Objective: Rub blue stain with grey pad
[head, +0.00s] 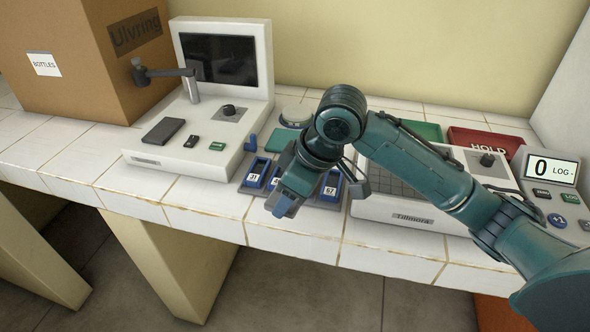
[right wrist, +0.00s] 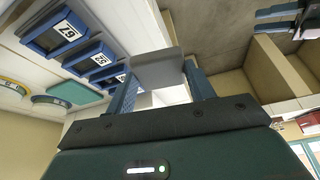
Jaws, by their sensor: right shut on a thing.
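My right gripper (head: 283,207) is over the front edge of the white tiled bench, in front of the blue numbered holders. Its fingers (right wrist: 160,88) are shut on a flat grey piece, which looks like the grey pad (right wrist: 158,68). The pad sticks out past the fingertips in the right wrist view. In the head view the gripper and forearm hide part of the bench and holders. I cannot make out a blue stain in either view.
Blue holders (head: 254,176) with number labels stand behind the gripper. A white device with a dark screen (head: 220,60) is at left, beside a cardboard box (head: 55,60). A white Tilmora unit (head: 385,208), a red tray (head: 505,143) and a counter (head: 551,170) are at right.

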